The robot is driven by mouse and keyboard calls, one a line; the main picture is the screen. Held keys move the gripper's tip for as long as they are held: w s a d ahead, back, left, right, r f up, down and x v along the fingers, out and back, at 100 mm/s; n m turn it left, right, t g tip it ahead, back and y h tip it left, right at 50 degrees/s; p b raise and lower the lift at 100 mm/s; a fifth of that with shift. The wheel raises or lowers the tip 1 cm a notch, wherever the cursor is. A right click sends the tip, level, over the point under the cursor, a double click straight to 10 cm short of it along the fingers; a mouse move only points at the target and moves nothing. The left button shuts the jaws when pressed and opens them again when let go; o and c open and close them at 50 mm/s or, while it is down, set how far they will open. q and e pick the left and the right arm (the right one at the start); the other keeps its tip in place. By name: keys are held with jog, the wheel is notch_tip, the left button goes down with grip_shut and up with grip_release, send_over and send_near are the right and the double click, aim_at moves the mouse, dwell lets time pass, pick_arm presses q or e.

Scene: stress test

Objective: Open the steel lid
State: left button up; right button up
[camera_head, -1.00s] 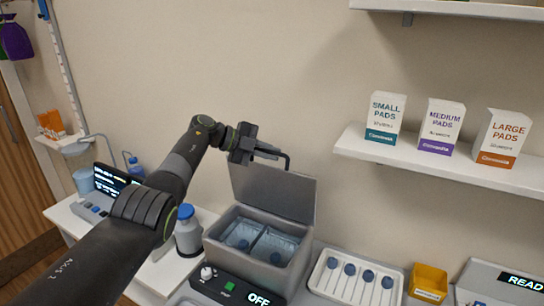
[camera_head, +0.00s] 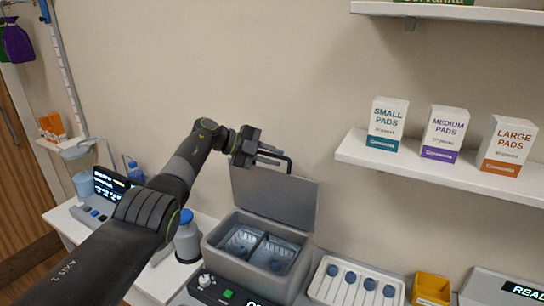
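The steel lid (camera_head: 275,196) is a grey panel standing nearly upright at the back of a grey box (camera_head: 244,268), so the box is open. Two metal baskets (camera_head: 240,242) with blue-topped things show inside. A dark bar-shaped handle (camera_head: 289,166) sticks up at the lid's top edge. My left gripper (camera_head: 268,154) is at that top edge, by the handle, with its fingers overlapping it. I cannot tell whether the fingers are closed on the handle. My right gripper is not in view.
A control panel (camera_head: 229,294) sits before the box. A blue-capped bottle (camera_head: 188,240) stands at its left. A white tray (camera_head: 320,286) and a yellow bin (camera_head: 432,288) are at the right. A shelf (camera_head: 430,171) with pad boxes is on the wall.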

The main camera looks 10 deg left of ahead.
pick_arm(q)
jog(key=shift+a+r, duration=0.1)
jog(key=shift+a, duration=0.05)
jog(key=shift+s+a+r, duration=0.1)
jog(key=shift+a, duration=0.15)
jog(key=b+v, duration=0.5)
jog(key=v, duration=1.1)
jog(key=shift+a+b, duration=0.25)
jog(key=shift+b, duration=0.1)
jog(key=shift+s, duration=0.1)
